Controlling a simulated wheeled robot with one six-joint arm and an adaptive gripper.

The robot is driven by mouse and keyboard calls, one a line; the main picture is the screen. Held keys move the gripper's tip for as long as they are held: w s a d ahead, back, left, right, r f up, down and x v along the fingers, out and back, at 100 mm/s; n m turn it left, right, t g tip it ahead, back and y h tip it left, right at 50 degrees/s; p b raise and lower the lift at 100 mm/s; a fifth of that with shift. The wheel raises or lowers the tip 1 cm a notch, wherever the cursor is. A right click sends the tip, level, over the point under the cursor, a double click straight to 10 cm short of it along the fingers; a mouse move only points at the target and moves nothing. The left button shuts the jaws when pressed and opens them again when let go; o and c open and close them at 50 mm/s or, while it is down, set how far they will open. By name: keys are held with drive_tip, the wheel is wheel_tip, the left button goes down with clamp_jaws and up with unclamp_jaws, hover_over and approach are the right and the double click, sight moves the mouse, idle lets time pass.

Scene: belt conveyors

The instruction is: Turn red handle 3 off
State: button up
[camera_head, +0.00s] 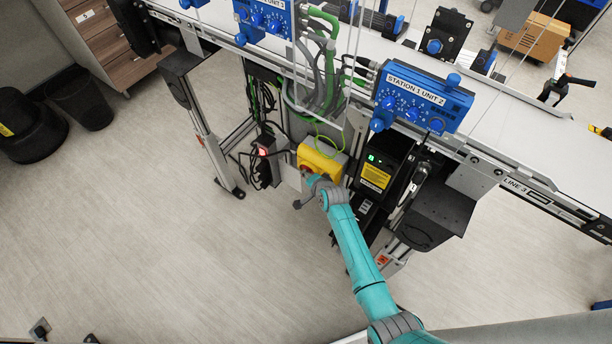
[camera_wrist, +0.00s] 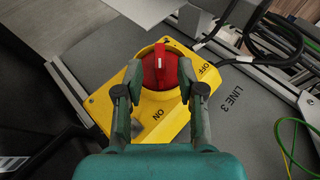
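The red handle (camera_wrist: 160,68) is a round knob with a raised grip and a white line, on a yellow switch box (camera_wrist: 98,100). The box is marked OFF at the upper right and ON at the lower side; the panel beside it reads LINE 3. My gripper (camera_wrist: 160,72) is open, with one finger on each side of the red handle. Whether the fingers touch it I cannot tell. In the head view my gripper (camera_head: 314,181) is at the front of the yellow box (camera_head: 325,158), and the red handle is mostly hidden.
A black drive unit (camera_head: 380,160) with a green display stands right of the box. Cables (camera_head: 262,160) hang to its left. The conveyor (camera_head: 520,125) and a blue control panel (camera_head: 422,97) are above. The floor (camera_head: 200,270) at the front left is clear.

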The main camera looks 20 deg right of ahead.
drive_tip(key=shift+x, duration=1.55)
clamp_jaws()
